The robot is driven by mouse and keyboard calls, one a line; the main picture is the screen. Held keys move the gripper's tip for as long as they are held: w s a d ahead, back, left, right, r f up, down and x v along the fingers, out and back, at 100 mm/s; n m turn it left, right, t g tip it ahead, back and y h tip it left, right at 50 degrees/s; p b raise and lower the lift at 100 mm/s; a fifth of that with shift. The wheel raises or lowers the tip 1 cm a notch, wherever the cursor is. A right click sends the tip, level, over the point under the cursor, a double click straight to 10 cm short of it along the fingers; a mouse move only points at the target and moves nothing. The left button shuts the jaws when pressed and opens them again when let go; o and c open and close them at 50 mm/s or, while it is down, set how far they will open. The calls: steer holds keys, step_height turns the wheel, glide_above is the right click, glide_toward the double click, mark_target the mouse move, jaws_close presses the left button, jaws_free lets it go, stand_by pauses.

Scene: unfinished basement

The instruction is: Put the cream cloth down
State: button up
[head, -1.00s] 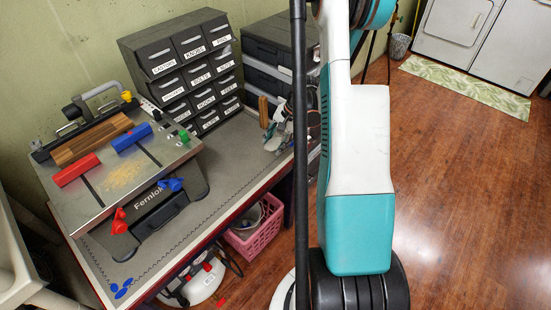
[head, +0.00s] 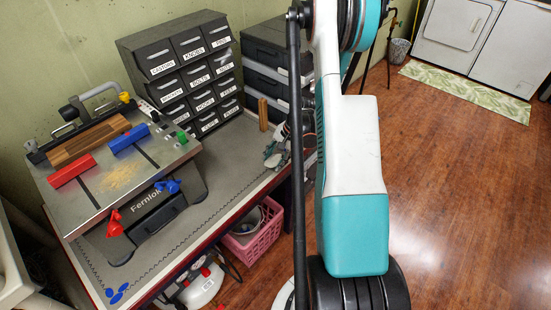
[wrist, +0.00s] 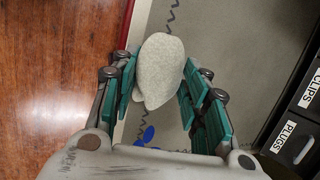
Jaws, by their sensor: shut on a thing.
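The cream cloth (wrist: 160,82) is a rounded, pale bundle between the teal fingers of my gripper (wrist: 157,68) in the wrist view. The fingers are shut on it from both sides. Below it lies the grey top of the workbench (head: 228,160), near its red front edge. I cannot tell whether the cloth touches the bench. In the head view my gripper (head: 275,150) is small, partly hidden behind my arm, at the right end of the bench beside a wooden block (head: 263,113).
A labelled drawer cabinet (head: 190,70) and dark stacked cases (head: 270,65) stand at the back. A bench tool (head: 120,165) with red and blue blocks fills the left. Blue discs (head: 117,293) lie at the front left. Bare bench lies between. A pink basket (head: 257,240) is underneath.

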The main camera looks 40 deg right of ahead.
steer(key=shift+f+b, duration=0.55)
steer(key=shift+f, duration=0.05)
steer(key=o, duration=1.1)
steer(key=shift+r, duration=0.1)
steer(key=shift+r+p, duration=0.5)
steer(key=shift+p, duration=0.15)
steer(key=p+v, duration=0.3)
steer(key=v, duration=0.9)
steer(key=shift+a+r, duration=0.1)
